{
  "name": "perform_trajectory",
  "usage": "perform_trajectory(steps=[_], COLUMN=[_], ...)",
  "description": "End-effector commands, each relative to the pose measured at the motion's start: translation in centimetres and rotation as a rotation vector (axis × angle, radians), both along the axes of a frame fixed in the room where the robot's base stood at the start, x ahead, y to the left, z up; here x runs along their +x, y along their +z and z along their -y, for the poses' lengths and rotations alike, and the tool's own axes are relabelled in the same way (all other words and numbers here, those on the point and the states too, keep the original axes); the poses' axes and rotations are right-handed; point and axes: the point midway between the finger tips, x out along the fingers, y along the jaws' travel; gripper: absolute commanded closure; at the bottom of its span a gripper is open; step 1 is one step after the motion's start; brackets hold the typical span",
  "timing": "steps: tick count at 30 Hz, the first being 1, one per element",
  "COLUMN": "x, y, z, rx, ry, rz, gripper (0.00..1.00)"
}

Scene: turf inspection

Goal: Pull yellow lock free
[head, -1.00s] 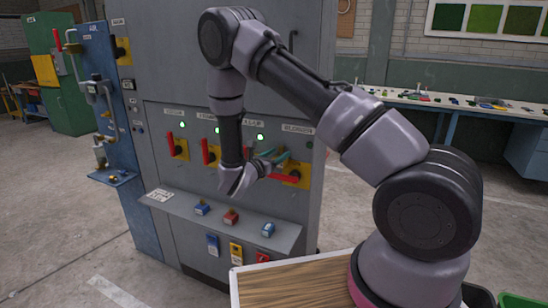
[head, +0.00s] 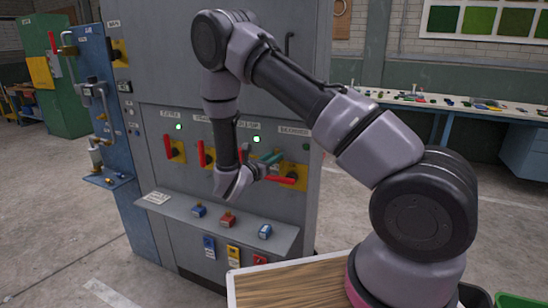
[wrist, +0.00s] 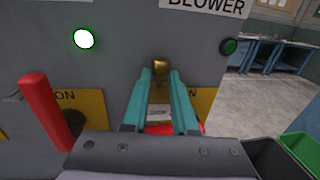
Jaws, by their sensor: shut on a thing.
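My gripper (wrist: 158,88) has two teal fingers. They are shut on a small brass-yellow piece, the yellow lock (wrist: 161,70), at the grey panel under the BLOWER label in the wrist view. Most of the lock's body is hidden by the fingers. A yellow switch plate (wrist: 202,100) lies behind the fingers, with red and white parts low between them. In the head view my gripper (head: 268,158) is at the rightmost switch, whose red handle (head: 281,179) lies nearly level; the lock cannot be made out there.
Another red handle (wrist: 46,112) stands upright just left of my gripper in the wrist view. A shelf (head: 180,208) with blue and red locks juts out below the switches. Coloured tags hang underneath. A wooden-topped surface (head: 290,285) stands in front.

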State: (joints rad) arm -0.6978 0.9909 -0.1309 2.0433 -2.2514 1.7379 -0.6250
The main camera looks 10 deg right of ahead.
Motion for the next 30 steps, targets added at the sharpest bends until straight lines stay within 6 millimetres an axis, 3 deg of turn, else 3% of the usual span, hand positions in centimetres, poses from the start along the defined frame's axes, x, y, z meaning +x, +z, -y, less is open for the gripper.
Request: perform_trajectory(steps=[30], x=[-2.5], y=[0.1], z=[-1.8], rx=[0.0], ry=[0.0], rz=[0.001], gripper=[1.0])
